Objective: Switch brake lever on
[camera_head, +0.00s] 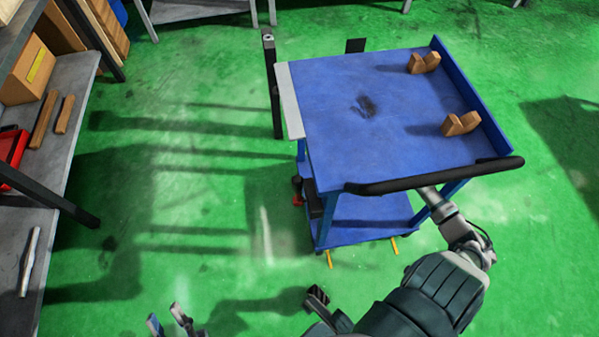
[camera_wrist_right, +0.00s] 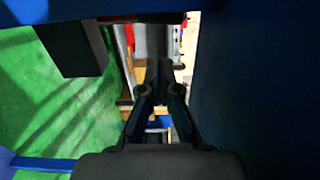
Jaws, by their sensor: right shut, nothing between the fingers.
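A blue cart (camera_head: 330,130) with a black push handle (camera_head: 430,178) stands on the floor. Two small yellow levers (camera_head: 329,258) (camera_head: 395,246) stick out low at its near edge; I cannot tell for sure which part is the brake lever. My right arm reaches to the near right side of the cart below the handle, and its gripper is hidden there in the head view. In the right wrist view my right gripper (camera_wrist_right: 160,88) is shut and empty, between dark and blue surfaces. My left gripper (camera_head: 168,320) is open and empty over the floor at the bottom left.
Wooden V-shaped blocks (camera_head: 424,62) (camera_head: 461,124) sit on the cart top. A shelf (camera_head: 70,90) is on the left. The green floor between is clear.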

